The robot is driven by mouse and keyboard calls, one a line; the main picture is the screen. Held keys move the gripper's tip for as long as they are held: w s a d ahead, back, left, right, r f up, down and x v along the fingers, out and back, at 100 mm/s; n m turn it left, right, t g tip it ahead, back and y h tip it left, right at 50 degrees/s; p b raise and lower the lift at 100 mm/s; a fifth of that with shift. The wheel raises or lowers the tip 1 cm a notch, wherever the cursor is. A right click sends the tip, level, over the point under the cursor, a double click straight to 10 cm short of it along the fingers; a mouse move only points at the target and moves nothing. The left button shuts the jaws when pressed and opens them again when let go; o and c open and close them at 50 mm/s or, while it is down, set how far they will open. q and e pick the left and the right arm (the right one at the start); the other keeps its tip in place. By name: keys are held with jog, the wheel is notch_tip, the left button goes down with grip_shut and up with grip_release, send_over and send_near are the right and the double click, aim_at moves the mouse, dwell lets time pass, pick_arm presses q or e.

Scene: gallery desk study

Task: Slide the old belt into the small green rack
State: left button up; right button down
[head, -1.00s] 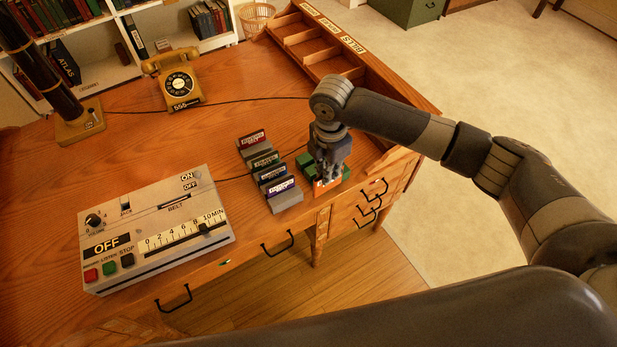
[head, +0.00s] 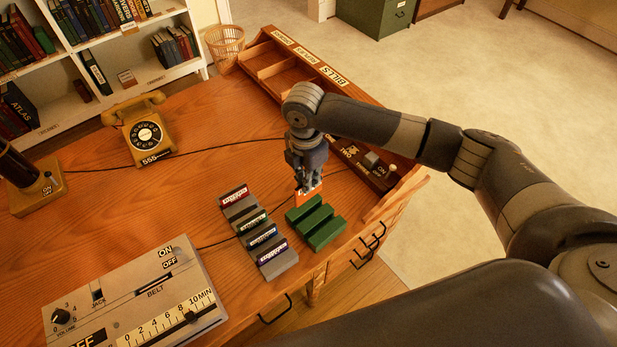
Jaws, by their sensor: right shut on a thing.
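The small green rack (head: 322,228) stands on the desk near its front right, with its raised ribs and slots in plain view. My right gripper (head: 308,184) is shut on an orange belt piece (head: 309,197), of which only the lower part shows below the fingers. The belt is upright at the far end of the green rack. I cannot tell whether it touches the rack. My left gripper is not in view.
A grey rack (head: 277,265) with several labelled belts stands just left of the green rack. The belt machine (head: 150,300) is at the front left. A telephone (head: 142,132) and a compartment tray (head: 270,62) are farther back.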

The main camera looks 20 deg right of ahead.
aim_at(310, 193)
jog(key=shift+s+r, duration=0.2)
jog(key=shift+s, duration=0.15)
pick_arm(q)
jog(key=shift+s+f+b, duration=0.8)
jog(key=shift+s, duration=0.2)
pick_arm(e)
jog(key=shift+s+f, duration=0.15)
jog(key=shift+f, duration=2.6)
pick_arm(q)
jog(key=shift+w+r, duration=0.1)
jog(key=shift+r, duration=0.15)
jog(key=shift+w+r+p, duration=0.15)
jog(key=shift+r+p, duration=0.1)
jog(key=shift+p, duration=0.2)
